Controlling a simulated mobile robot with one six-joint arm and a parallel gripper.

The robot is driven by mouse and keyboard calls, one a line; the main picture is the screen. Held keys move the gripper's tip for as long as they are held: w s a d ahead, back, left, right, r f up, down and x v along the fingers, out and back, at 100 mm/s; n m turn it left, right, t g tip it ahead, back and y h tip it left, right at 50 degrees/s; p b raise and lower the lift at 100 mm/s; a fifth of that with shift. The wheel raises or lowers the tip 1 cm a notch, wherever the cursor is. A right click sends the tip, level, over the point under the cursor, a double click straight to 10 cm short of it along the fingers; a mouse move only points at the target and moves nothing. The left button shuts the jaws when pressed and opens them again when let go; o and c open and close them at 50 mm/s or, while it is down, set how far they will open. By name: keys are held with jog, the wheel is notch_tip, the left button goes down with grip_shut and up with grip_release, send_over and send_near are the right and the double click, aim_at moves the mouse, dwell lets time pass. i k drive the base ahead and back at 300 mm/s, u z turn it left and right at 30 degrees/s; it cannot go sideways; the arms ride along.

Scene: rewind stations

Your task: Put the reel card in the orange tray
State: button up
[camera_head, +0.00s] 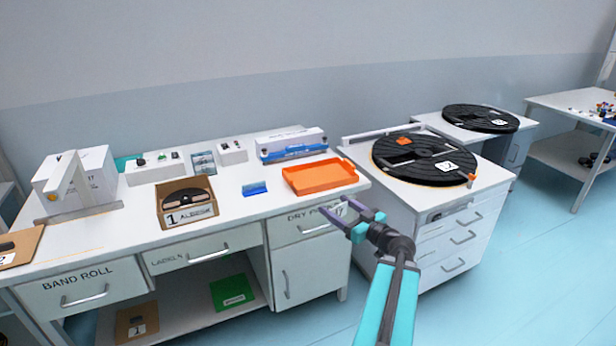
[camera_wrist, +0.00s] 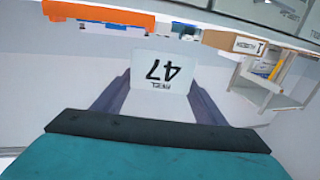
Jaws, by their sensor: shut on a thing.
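In the head view my gripper (camera_head: 348,213) is in front of the bench's right drawer, and the pale card is hard to make out there. The orange tray (camera_head: 320,188) lies on the bench top near its right front corner, beyond my gripper, and looks empty. It also shows at the top left of the wrist view (camera_wrist: 97,14).
A blue block (camera_head: 255,189) and a cardboard box marked 1 (camera_head: 189,222) are left of the tray. A long white and blue box (camera_head: 291,149) stands behind it. A cabinet on the right bears a large black reel (camera_head: 420,157). Open floor lies at the right.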

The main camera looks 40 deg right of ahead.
aim_at(322, 182)
jog(key=i, duration=0.85)
jog(key=z, duration=0.05)
